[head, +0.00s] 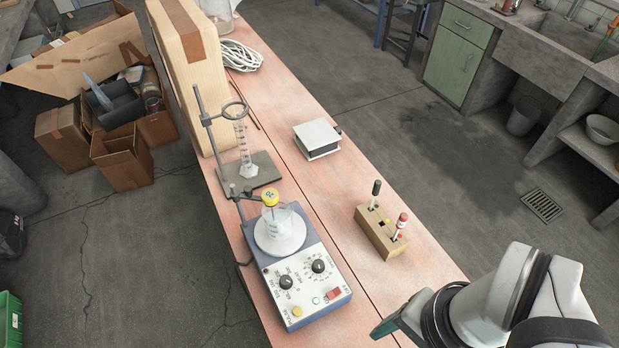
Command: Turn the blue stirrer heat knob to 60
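The blue stirrer (335,306) stands near the front of the bench, with a white control panel. It has two black knobs, a left knob (286,282) and a right knob (318,266), each ringed by printed marks. The lettering is too small to tell which is heat or its exact setting. A glass flask (272,222) with a yellow top sits on the round white plate (262,246). My gripper (388,325) is at the bottom right, apart from the stirrer and to the right of its panel. Only part of it shows, so its opening is unclear.
A wooden block (378,238) holding upright pens or tools stands right of the stirrer. Behind the stirrer are a ring stand (262,170) with a glass cylinder (245,150), a white box (317,138) and a tall carton (190,75). A red switch (334,294) is on the panel.

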